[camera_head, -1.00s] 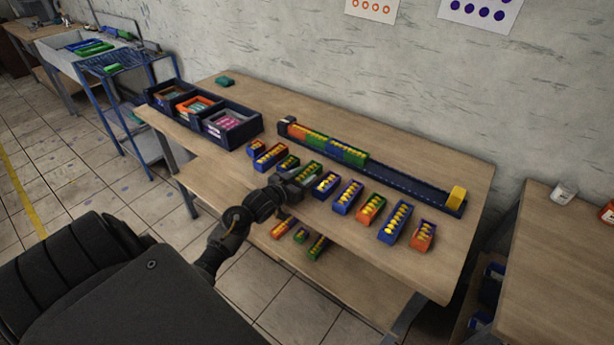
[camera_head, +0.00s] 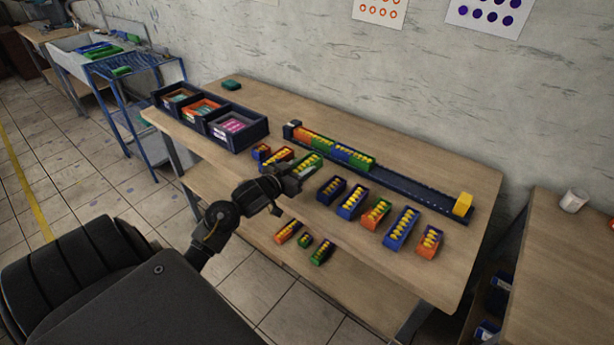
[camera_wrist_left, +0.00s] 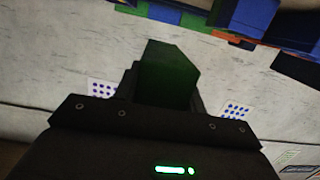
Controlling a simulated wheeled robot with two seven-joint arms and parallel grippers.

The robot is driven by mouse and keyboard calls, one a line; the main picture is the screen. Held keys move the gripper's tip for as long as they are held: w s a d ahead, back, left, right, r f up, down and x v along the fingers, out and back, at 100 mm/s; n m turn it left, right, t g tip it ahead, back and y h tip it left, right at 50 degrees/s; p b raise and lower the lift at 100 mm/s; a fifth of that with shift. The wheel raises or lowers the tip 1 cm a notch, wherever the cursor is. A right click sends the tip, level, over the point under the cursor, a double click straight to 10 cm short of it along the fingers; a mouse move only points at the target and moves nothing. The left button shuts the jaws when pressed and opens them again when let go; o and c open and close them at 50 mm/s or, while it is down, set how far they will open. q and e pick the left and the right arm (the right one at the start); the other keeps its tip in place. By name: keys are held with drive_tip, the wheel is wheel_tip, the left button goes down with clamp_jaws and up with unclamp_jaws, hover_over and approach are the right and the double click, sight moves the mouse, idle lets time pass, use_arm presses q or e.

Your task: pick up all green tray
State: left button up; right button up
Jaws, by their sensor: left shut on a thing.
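My left gripper (camera_head: 287,180) is over the front of the wooden table and is shut on a green tray (camera_head: 310,162) with yellow balls. In the left wrist view the held green tray (camera_wrist_left: 167,78) is a dark green block between the fingers. On the lower shelf lie a small green tray (camera_head: 305,242) and a longer green tray (camera_head: 321,252). A mixed orange and green tray (camera_head: 376,213) stands in the table's front row. Green trays (camera_head: 361,161) also sit in the long dark rail (camera_head: 410,187). My right gripper is not in view.
Blue trays (camera_head: 352,202) and an orange tray (camera_head: 429,242) stand to the right of the gripper. A dark blue three-part box (camera_head: 240,143) stands at the table's left. A bare strip of table (camera_head: 440,275) lies at front right. A wall closes the back.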

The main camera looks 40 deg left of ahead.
use_arm(q)
drive_tip(key=s+d+r, duration=0.1)
drive_tip(key=s+r, duration=0.4)
drive_tip(key=s, duration=0.5)
drive_tip(key=shift+d+r, duration=0.25)
drive_tip(key=shift+d, duration=0.1)
drive_tip(key=d+f+m+g+h, duration=0.1)
drive_tip(key=d+m+h, duration=0.5)
drive_tip(key=d, duration=1.5)
drive_tip(key=shift+s+d+g+h, duration=0.15)
drive_tip(key=shift+s+g+h, duration=0.3)
drive_tip(key=shift+h, duration=0.55)
